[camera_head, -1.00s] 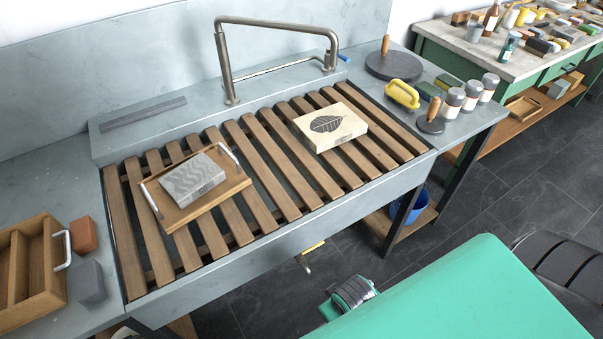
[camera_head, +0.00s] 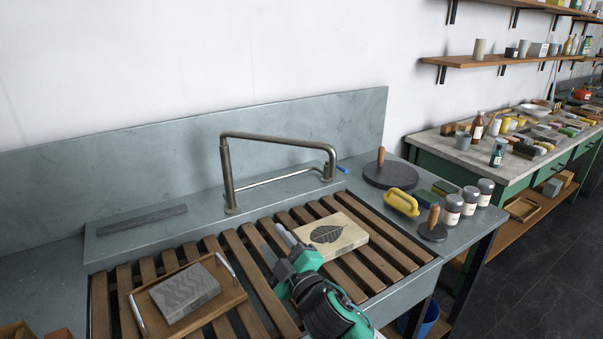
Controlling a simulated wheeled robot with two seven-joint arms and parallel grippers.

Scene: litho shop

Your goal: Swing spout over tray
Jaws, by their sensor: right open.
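The spout is a bent metal pipe (camera_head: 275,137) standing on the stone ledge behind the slatted rack. Its long upper run goes left to right, roughly along the back wall, and a blue-tipped lever (camera_head: 342,169) shows at its right end. The wooden tray (camera_head: 226,300) with metal handles lies on the left slats, with a grey wavy-patterned block (camera_head: 184,293) in it. My right gripper (camera_head: 282,238) is open and empty above the middle slats, in front of the spout and just left of the leaf-printed block. My left gripper is not in view.
A pale leaf-printed block (camera_head: 349,241) rests on the right slats (camera_head: 399,243). A dark strip (camera_head: 142,220) lies on the left ledge.

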